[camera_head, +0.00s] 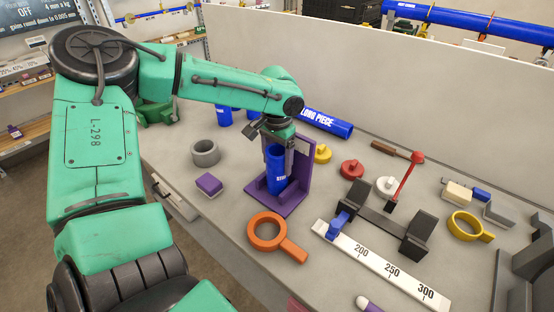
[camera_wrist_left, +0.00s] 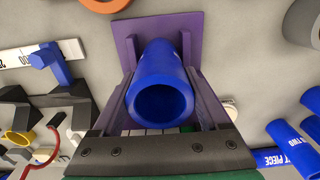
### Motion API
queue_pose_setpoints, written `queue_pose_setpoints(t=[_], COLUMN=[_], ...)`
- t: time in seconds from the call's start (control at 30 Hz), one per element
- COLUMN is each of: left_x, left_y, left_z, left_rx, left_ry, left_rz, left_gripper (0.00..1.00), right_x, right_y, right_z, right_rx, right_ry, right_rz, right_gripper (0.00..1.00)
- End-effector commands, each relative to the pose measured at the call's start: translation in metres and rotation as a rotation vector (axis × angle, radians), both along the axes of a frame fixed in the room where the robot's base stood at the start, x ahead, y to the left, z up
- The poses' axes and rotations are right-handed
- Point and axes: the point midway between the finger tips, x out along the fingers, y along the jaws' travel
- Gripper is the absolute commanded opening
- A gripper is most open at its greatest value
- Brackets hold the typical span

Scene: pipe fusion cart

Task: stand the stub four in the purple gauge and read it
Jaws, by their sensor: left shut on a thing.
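A blue pipe stub (camera_head: 275,170) stands upright at the purple gauge (camera_head: 296,195), which has a flat base and an upright back plate. The lettering on the stub is partly covered, so I cannot read its number. My left gripper (camera_head: 279,146) points down over the gauge and is shut on the stub near its top. In the left wrist view the stub's open end (camera_wrist_left: 160,102) faces the camera between the two fingers, with the purple base (camera_wrist_left: 126,42) behind it. I cannot tell whether the stub's foot touches the base. My right gripper is not in view.
An orange ring with a handle (camera_head: 268,230) lies in front of the gauge. A purple block (camera_head: 209,184) and grey ring (camera_head: 205,153) lie left. A white ruler (camera_head: 380,263) and black cradle (camera_head: 413,235) are right. A long blue pipe (camera_head: 327,123) lies behind.

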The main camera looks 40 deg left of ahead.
Motion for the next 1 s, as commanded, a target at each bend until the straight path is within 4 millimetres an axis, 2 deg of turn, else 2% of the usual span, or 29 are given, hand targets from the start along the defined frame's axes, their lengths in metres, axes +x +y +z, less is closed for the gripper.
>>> queue_pose_setpoints(t=[0.03, 0.1, 0.3, 0.43, 0.57, 0.8, 0.9, 1.0], left_x=[0.0, 0.0, 0.0, 0.001, 0.001, 0.0, 0.0, 0.0], left_y=[0.0, 0.0, 0.0, 0.0, 0.0, 0.0, 0.0, 0.0], left_z=[-0.002, -0.001, -0.001, 0.008, 0.037, 0.101, 0.116, 0.122], left_rx=[0.0, 0.0, 0.0, -0.001, -0.002, -0.001, 0.0, -0.001], left_ry=[0.001, 0.001, 0.001, -0.002, -0.006, -0.002, 0.0, 0.002], left_rz=[0.0, 0.0, 0.0, 0.0, 0.0, 0.001, 0.0, -0.001], left_gripper=[0.81, 1.0, 1.0, 1.0, 1.0, 1.0, 1.0, 1.0], right_x=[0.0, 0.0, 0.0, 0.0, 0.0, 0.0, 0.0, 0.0], right_y=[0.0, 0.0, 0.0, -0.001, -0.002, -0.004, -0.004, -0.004], right_z=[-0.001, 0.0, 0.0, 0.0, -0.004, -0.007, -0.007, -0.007], right_rx=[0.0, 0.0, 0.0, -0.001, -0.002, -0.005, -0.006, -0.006], right_ry=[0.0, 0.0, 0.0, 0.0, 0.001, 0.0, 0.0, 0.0], right_rz=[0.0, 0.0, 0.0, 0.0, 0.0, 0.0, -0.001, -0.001], right_gripper=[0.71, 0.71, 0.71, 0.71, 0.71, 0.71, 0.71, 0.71])
